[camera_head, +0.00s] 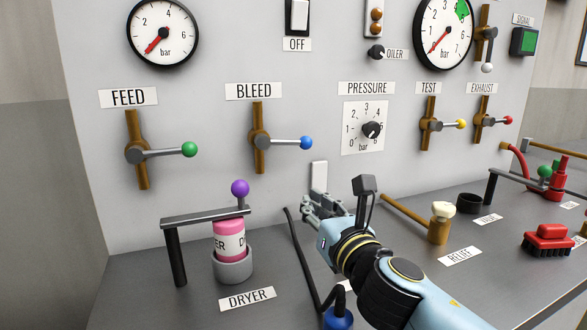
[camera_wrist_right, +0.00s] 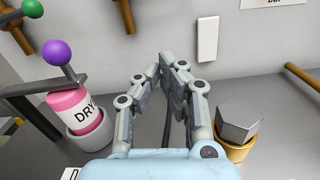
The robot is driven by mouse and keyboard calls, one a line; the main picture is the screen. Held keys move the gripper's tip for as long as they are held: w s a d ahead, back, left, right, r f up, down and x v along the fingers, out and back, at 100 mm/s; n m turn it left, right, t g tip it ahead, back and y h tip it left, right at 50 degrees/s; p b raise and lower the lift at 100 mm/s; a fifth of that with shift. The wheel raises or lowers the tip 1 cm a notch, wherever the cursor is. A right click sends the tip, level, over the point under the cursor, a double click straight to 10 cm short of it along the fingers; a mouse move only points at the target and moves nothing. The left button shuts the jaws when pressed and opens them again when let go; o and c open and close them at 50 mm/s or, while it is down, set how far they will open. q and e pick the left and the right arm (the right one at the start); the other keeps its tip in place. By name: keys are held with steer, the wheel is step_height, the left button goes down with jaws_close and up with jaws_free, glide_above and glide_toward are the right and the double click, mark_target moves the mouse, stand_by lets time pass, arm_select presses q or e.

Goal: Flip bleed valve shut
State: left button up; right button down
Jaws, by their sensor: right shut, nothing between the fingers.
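The bleed valve (camera_head: 261,139) is on the upright panel under the BLEED label (camera_head: 253,91). It sits on a vertical brown pipe, and its grey lever (camera_head: 284,142) lies level, pointing right to a blue ball knob (camera_head: 306,143). My right gripper (camera_head: 310,202) is below and slightly right of that knob, in front of the panel and apart from the lever. Its fingers (camera_wrist_right: 170,68) are shut with nothing between them. In the wrist view part of a brown pipe (camera_wrist_right: 126,14) shows at the top; the blue knob is not visible there. My left gripper is not in view.
The feed valve's green knob (camera_head: 189,149) is to the left. The dryer's purple knob (camera_head: 240,188) and pink canister (camera_head: 229,240) stand left of my gripper. A white plate (camera_head: 319,176) is on the panel behind it. The relief valve (camera_head: 440,225) stands right.

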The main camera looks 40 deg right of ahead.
mark_target(285, 142)
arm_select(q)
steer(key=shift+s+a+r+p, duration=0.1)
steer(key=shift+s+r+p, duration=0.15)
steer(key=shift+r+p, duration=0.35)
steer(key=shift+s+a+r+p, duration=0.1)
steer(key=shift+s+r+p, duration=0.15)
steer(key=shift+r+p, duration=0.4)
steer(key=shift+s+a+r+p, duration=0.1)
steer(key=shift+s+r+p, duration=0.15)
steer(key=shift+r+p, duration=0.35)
arm_select(e)
steer(key=w+d+r, duration=0.2)
steer(key=w+r, duration=0.2)
steer(key=w, duration=0.5)
steer(key=shift+w+d+r, duration=0.35)
steer(key=shift+d, duration=0.05)
arm_select(q)
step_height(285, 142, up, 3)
steer(key=p, duration=0.3)
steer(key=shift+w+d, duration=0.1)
arm_select(e)
steer(key=shift+w+d+r+n, duration=0.1)
steer(key=shift+d+r+n, duration=0.2)
steer(key=shift+r+n, duration=0.6)
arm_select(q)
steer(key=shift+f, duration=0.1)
